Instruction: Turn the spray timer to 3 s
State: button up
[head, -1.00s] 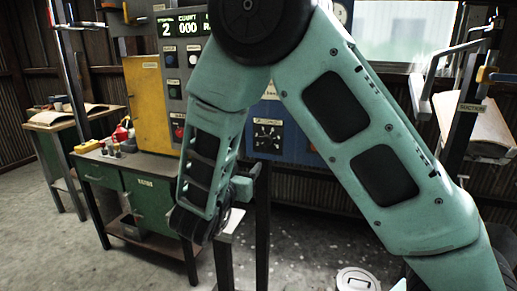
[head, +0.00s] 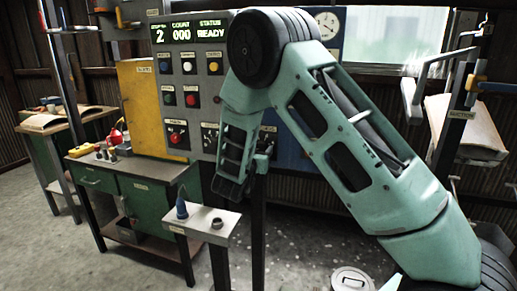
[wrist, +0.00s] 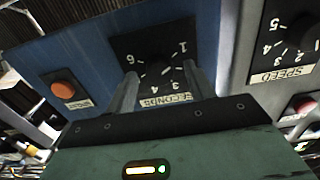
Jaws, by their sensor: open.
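The spray timer is a black dial plate (wrist: 150,45) with white numbers on a blue panel, above a label reading SECONDS (wrist: 166,100); it appears upside down in the wrist view. My gripper (wrist: 159,70) is open, its two fingers apart and pointing at the dial, one on each side of its lower part. I cannot tell whether they touch the knob. The knob's pointer is too dark and small to read. In the head view my arm hides most of the dial and my gripper.
A SPEED dial (wrist: 293,28) is on the grey panel beside the blue one. An orange button (wrist: 63,90) sits on the timer's other side. The control panel display (head: 182,33) reads 2, 000, READY.

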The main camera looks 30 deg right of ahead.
jog(key=shift+w+d, duration=0.1)
jog(key=shift+d, duration=0.1)
jog(key=c, duration=1)
jog(key=shift+f+m+b, duration=0.15)
jog(key=shift+m+b, duration=0.25)
jog(key=shift+b, duration=0.2)
jog(key=m+b, duration=1.8)
jog(key=b, duration=0.7)
jog(key=shift+b, duration=0.35)
